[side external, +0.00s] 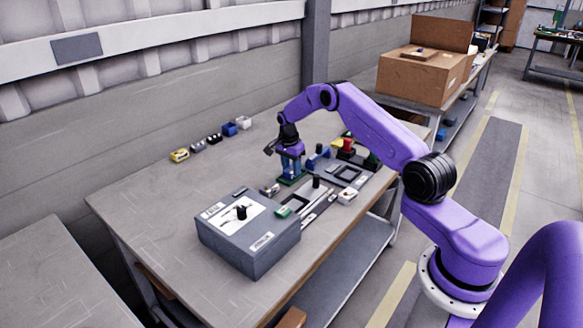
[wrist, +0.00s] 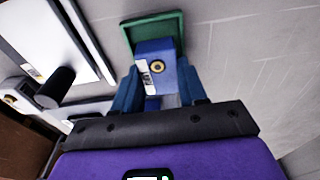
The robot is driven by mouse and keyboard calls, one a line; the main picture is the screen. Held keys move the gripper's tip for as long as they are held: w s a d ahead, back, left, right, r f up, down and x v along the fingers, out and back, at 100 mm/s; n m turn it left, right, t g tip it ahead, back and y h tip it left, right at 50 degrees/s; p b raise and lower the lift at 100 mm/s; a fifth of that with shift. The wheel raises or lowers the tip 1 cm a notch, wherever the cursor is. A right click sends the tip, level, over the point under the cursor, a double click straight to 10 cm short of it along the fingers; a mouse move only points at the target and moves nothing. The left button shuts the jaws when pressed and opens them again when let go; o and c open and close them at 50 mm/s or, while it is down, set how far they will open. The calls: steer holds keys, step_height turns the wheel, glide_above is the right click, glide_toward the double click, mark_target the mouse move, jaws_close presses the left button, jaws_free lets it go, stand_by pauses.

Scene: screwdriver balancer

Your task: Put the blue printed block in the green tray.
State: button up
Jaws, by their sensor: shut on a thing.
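The blue printed block (wrist: 156,52) has a white printed label and a round yellowish mark with a dark centre. My gripper (wrist: 160,80) is shut on it, with one blue finger on each side. The green tray (wrist: 183,22) shows directly beyond the block in the wrist view, its rim partly hidden by the block. In the side view my gripper (side external: 290,168) points down at the green tray (side external: 293,181) on the table. There the fingers hide most of the block. I cannot tell whether the block touches the tray floor.
A grey box (side external: 262,258) stands at the table's front. A row of small blocks, including a yellow one (side external: 179,155) and a blue one (side external: 229,129), lies at the back left. A dark fixture (side external: 346,175) and a red-topped part (side external: 347,145) stand right of the tray.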

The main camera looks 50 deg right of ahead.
steer(key=shift+f, duration=0.15)
steer(key=o, duration=1.2)
steer(key=shift+c, duration=0.2)
